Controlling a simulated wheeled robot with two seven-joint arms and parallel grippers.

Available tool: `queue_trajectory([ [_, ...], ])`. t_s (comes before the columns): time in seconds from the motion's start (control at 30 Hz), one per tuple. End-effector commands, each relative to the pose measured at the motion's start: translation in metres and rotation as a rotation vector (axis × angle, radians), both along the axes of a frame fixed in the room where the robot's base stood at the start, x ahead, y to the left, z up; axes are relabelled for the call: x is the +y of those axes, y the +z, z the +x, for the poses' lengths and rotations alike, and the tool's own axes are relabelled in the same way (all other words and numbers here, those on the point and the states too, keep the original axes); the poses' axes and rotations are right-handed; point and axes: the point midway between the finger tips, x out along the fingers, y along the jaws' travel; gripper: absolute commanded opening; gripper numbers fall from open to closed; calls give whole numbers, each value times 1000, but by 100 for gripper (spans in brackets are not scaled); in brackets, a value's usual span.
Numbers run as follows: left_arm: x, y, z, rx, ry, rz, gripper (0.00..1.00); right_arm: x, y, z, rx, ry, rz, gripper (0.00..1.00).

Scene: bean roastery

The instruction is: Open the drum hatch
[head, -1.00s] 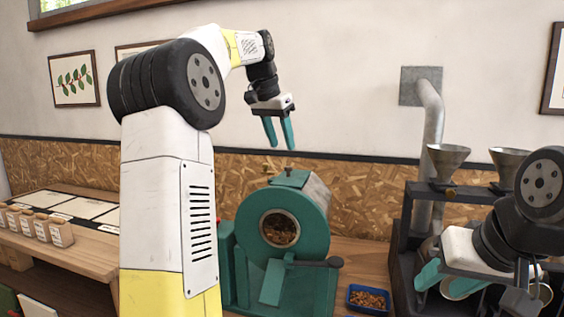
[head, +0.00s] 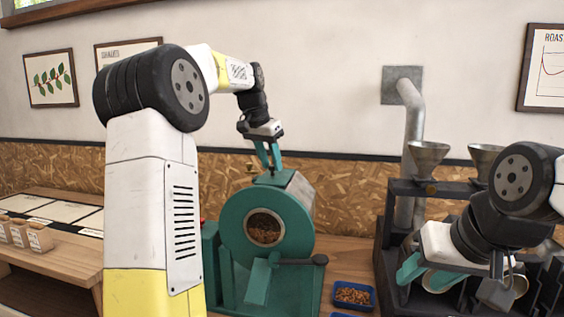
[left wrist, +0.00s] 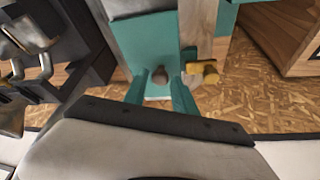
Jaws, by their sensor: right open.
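The teal roaster drum (head: 236,226) stands on the wooden bench. The hatch (head: 272,179) is a teal plate on top of the drum and lies flat. Its small dark knob (left wrist: 160,75) shows in the left wrist view. My left gripper (head: 269,168) points down right over the hatch. In the left wrist view my left gripper (left wrist: 160,95) is open, with the knob between the finger lines; contact cannot be told. My right gripper (head: 420,276) is open at the right, in front of the dark rack, away from the drum.
A blue tray of beans (head: 354,296) sits right of the drum. A dark rack (head: 390,225) with metal funnels (head: 428,155) stands at the right. A yellow-brown fitting (left wrist: 204,70) is beside the hatch. Small bags (head: 40,238) stand on the left shelf.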

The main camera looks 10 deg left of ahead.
Motion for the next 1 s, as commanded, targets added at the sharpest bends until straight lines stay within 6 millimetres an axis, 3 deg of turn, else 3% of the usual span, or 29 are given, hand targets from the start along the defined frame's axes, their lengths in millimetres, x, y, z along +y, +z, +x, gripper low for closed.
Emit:
queue_trajectory([
  [0.03,0,0,0,0,0,0,21,0,0,0,0,0,0,44],
  [0.13,0,0,0,0,0,0,1,0,0,0,0,0,0,44],
  [0.17,0,0,0,0,0,0,0,0,0,0,0,0,0,44],
  [1.0,0,1,0,-1,0,0,0,0,0,0,0,0,0,44],
])
